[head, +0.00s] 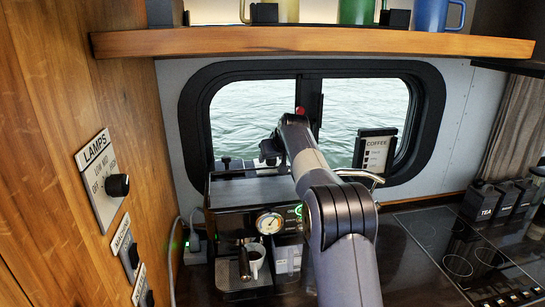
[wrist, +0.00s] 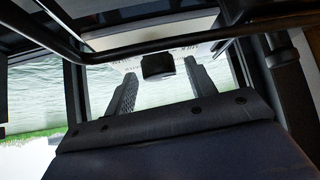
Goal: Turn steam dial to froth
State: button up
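The espresso machine (head: 230,195) stands on the counter below the window, with a round gauge (head: 269,222) and a lit green mark on its front. No steam dial can be made out in the head view; my arm covers part of the machine. My gripper (head: 268,152) is above the machine, mostly hidden by my wrist. In the wrist view my gripper (wrist: 160,69) is open, its two fingers apart. A dark knob-like block (wrist: 157,66) shows between the fingertips, with gaps on both sides, below a pale lettered plate. I cannot read the lettering or tell its distance.
A LAMPS panel with a black dial (head: 118,185) is on the left wooden wall. A shelf (head: 310,42) with mugs spans above. A COFFEE sign (head: 375,148) stands right of my arm. A cup (head: 256,257) is under the machine's spout. A cooktop (head: 450,245) lies right.

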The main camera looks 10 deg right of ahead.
jog(key=c, duration=0.9)
jog(key=shift+m+h, duration=0.3)
jog(key=m+h, duration=0.2)
jog(key=m, duration=0.1)
jog(key=shift+a+m+h, duration=0.3)
jog(key=shift+h, duration=0.1)
jog(key=shift+w+a+m+g+h, duration=0.1)
jog(key=shift+m+g+h, duration=0.2)
jog(key=shift+m+h, duration=0.65)
jog(key=shift+a+m+g+h, duration=0.1)
jog(key=shift+m+g+h, duration=0.2)
jog(key=shift+m+h, duration=0.65)
jog(key=shift+m, duration=0.5)
jog(key=o, duration=1)
